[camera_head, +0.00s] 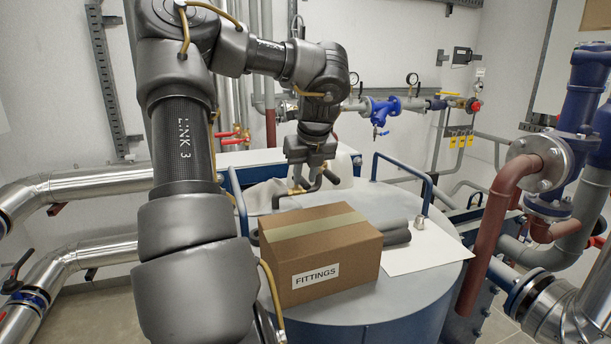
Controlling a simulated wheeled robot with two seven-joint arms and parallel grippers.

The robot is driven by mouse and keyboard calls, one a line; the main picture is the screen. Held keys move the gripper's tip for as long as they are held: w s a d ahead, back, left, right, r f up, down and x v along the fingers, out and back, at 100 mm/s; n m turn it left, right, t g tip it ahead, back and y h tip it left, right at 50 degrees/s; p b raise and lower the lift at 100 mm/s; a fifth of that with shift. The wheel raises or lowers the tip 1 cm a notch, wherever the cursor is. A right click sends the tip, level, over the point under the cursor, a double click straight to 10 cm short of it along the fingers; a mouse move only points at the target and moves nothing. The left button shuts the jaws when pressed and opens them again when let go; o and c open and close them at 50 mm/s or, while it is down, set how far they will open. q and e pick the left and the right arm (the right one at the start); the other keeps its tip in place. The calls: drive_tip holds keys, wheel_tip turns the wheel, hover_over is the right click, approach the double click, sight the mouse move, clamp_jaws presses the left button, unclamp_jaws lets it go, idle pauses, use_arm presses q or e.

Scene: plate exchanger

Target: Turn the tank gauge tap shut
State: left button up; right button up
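My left gripper (302,184) points down over the far part of the round tank top (350,308), just behind a cardboard box. Dark curved parts and a small brass-coloured piece show at its fingertips. I cannot tell whether they are fingers or the tap's handle, nor whether the fingers are open or shut. The tank gauge tap cannot be clearly made out; the gripper and box cover that area. My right gripper is not in view.
The cardboard box (345,240) marked FITTINGS stands at the front of the tank top. Dark rolls (396,236), a white sheet (425,250) and a small metal piece (420,222) lie right of it. Blue rails (402,166) edge the tank. Pipes with gauges (412,79) run behind.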

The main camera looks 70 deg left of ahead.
use_arm(q)
drive_tip(key=shift+o, duration=1.3)
drive_tip(key=shift+f, duration=0.1)
drive_tip(key=shift+d+r, duration=0.2)
drive_tip(key=shift+r, duration=0.2)
drive_tip(key=p+v, duration=0.1)
drive_tip(key=v, duration=0.9)
drive_tip(key=shift+a, duration=0.1)
